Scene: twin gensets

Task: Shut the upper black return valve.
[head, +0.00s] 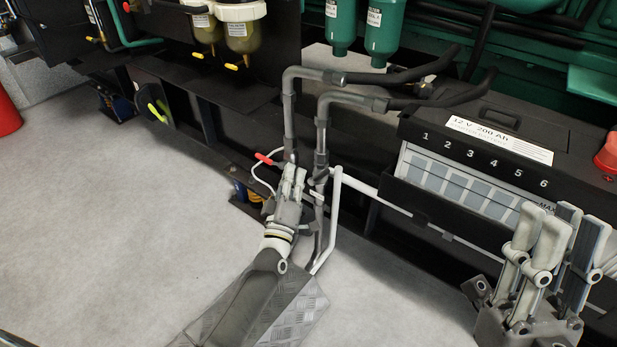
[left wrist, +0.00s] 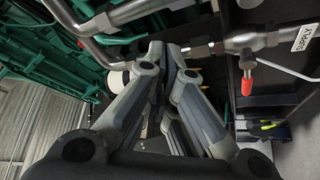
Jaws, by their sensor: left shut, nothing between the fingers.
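A red-handled valve lever (head: 265,158) sticks out to the left of the left pipe (head: 289,115). The red lever also shows in the left wrist view (left wrist: 246,75), hanging from a pipe fitting right of the fingers. My left gripper (head: 294,172) is shut and empty, its tips at the lower pipes, just right of the red lever. My right gripper (head: 552,218) is open and empty, pointing up at the lower right.
A battery case (head: 480,130) stands right of the pipes, with a white pipe (head: 375,190) running in front. Black hoses (head: 420,68) lead right from the pipe tops. Yellow-tapped filter bowls (head: 240,38) hang upper left. Bare grey floor (head: 110,230) lies at left.

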